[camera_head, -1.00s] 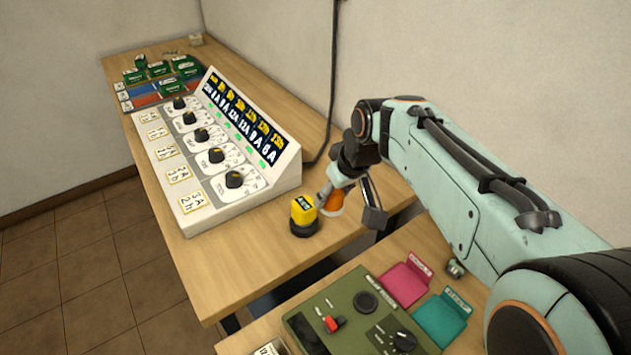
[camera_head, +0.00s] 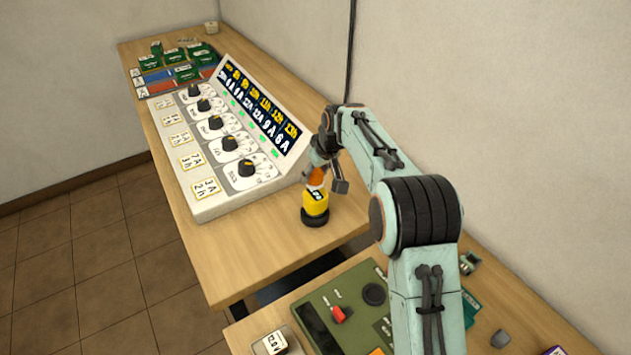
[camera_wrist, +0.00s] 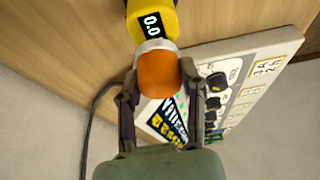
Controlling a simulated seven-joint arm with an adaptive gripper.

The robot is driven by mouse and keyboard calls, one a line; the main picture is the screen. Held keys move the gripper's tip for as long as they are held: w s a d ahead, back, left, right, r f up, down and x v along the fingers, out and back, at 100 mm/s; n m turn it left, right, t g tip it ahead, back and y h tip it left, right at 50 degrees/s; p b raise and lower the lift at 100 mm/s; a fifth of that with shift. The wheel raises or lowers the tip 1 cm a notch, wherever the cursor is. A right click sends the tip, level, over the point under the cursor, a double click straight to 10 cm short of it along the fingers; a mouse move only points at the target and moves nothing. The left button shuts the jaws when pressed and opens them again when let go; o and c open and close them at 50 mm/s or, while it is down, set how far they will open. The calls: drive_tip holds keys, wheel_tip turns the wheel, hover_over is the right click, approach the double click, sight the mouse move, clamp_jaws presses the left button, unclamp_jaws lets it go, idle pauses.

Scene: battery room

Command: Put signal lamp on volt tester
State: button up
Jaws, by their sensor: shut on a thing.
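The signal lamp, an orange dome (camera_head: 316,177) with a pale base, is held by my gripper (camera_head: 318,174). In the wrist view the fingers close on both sides of the orange dome (camera_wrist: 158,74). The volt tester (camera_head: 315,202) is a yellow body on a black round foot, upright on the wooden table. It also shows in the wrist view (camera_wrist: 166,17), with a display reading 0.0. The lamp's pale base lines up with the tester's top and looks right against it. I cannot tell whether they touch.
A sloped white panel (camera_head: 205,214) with several knobs and a lit display stands left of the tester. Behind it is a tray of green blocks (camera_head: 175,57). A green instrument case (camera_head: 345,290) sits on the nearer table. Bare tabletop (camera_head: 250,265) lies in front of the tester.

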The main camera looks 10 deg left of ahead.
sight(315, 184)
drive_tip(key=shift+f, duration=1.45)
drive_tip(key=shift+f, duration=0.1)
drive_tip(key=o, duration=1.1)
drive_tip(key=shift+o, duration=0.2)
drive_tip(key=v, duration=1.1)
drive_tip(key=s+d+r+m+h, duration=0.15)
drive_tip(key=s+d+r, duration=0.25)
drive_tip(key=s+d, duration=0.5)
drive_tip(key=s+d+f+m+g, duration=0.1)
drive_tip(key=s+d+m, duration=0.1)
drive_tip(key=s, duration=0.7)
drive_tip(key=s+d+f+m+g, duration=0.1)
drive_tip(key=s+d, duration=0.3)
drive_tip(key=s, duration=0.4)
drive_tip(key=s+d+f+m+g, duration=0.1)
drive_tip(key=s+d+f+m, duration=0.2)
drive_tip(key=s, duration=0.6)
drive_tip(key=shift+s+h, duration=0.35)
drive_tip(key=shift+h, duration=0.1)
